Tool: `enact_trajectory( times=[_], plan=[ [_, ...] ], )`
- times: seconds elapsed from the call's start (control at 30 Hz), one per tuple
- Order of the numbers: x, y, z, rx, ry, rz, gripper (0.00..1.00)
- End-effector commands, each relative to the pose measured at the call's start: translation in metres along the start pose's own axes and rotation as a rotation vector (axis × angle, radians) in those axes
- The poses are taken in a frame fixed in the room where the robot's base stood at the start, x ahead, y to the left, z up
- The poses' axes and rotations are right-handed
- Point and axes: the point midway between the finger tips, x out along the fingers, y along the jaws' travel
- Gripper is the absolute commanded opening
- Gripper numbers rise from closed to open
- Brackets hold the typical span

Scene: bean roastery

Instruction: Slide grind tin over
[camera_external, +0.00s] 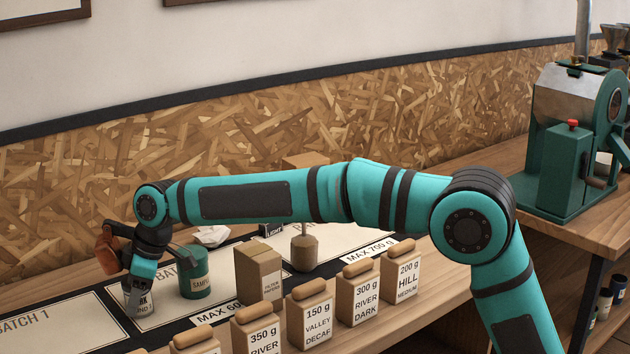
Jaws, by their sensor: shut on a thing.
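The grind tin (141,311) is a small dark tin with a pale label, partly readable as ending in "RK" and "ND". It stands at the left of the middle white mat (228,292), near that mat's left edge. My gripper (139,281) comes down on it from above and is shut on it. My fingers and wrist hide the tin's top. I cannot tell whether its base touches the mat.
Further right are a cardboard box (258,275) and a wooden-handled tool (304,250). Several wood-lidded containers (309,318) line the front. The BATCH 1 mat (60,325) at left looks clear. A roaster (570,150) stands far right.

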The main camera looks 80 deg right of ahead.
Motion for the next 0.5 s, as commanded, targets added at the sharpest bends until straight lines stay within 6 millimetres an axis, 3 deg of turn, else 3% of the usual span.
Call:
enact_trajectory(
  times=[0.07,0.1,0.23,0.5],
  plan=[
    [-0.0001,-0.0001,-0.0002,0.0,0.0,0.0,0.28],
    [-0.0001,-0.0001,-0.0002,0.0,0.0,0.0,0.54],
    [0.0,-0.0002,-0.0002,0.0,0.0,0.0,0.77],
    [-0.0004,-0.0002,-0.0003,0.0,0.0,0.0,0.77]
  ],
)
